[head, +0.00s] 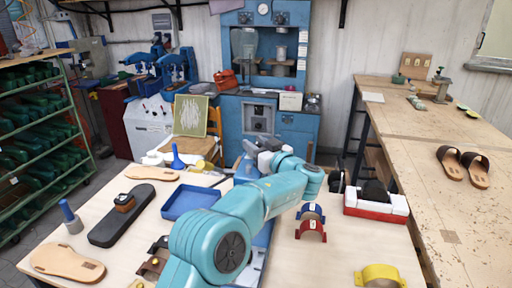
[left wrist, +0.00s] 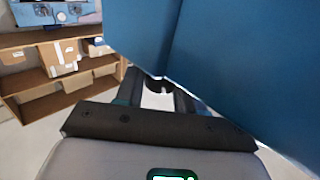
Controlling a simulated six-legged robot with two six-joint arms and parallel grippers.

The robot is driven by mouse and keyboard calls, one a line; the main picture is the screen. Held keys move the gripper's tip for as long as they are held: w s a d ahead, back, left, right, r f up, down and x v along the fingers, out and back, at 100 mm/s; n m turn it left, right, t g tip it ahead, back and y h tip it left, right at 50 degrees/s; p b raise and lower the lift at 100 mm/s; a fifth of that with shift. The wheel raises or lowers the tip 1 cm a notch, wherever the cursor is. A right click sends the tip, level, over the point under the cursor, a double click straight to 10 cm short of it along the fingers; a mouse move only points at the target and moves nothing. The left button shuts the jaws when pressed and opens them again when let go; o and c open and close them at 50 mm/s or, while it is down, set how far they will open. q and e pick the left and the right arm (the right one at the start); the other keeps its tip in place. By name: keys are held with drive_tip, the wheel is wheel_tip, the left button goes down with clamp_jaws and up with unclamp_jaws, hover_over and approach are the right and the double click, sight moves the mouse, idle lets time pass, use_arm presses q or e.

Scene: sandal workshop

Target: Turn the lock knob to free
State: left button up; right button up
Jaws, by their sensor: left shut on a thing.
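My left arm reaches over the near table in the head view, and its grey gripper (head: 262,150) is beside a blue machine part (head: 244,170) on the table. In the left wrist view my left gripper (left wrist: 160,92) is shut on a small dark knob-like part (left wrist: 158,87), which I take to be the lock knob. Large blue faces (left wrist: 225,65) stand right beside the fingers. The knob is hidden behind my arm and gripper in the head view, and its turn angle cannot be read. My right gripper is not in view.
A blue tray (head: 168,207) lies left of my arm. Right of it are red and blue curved pieces (head: 311,230), a red-and-white box (head: 349,206) and a yellow arch (head: 380,275). A dark sole (head: 112,222) and tan sole (head: 62,262) lie left. Wooden shelves (left wrist: 60,65) show in the wrist view.

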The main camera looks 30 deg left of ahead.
use_arm(q)
drive_tip(key=shift+f+n+g+y+b, duration=0.1)
drive_tip(key=shift+n+g+y+b, duration=0.2)
drive_tip(key=shift+g+b, duration=0.1)
drive_tip(key=shift+r+n+g, duration=0.2)
drive_tip(key=shift+n+g, duration=0.1)
drive_tip(key=shift+g, duration=0.1)
drive_tip(key=g+p, duration=0.1)
drive_tip(key=p, duration=0.1)
drive_tip(key=shift+r+n+y+p, duration=0.25)
drive_tip(key=shift+n+y+p, duration=0.1)
drive_tip(key=shift+n+y, duration=0.05)
drive_tip(key=shift+f+n+g, duration=0.2)
drive_tip(key=shift+n+g, duration=0.1)
drive_tip(key=shift+g, duration=0.1)
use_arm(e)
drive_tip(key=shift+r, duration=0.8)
use_arm(q)
drive_tip(key=o, duration=0.9)
drive_tip(key=shift+f, duration=0.1)
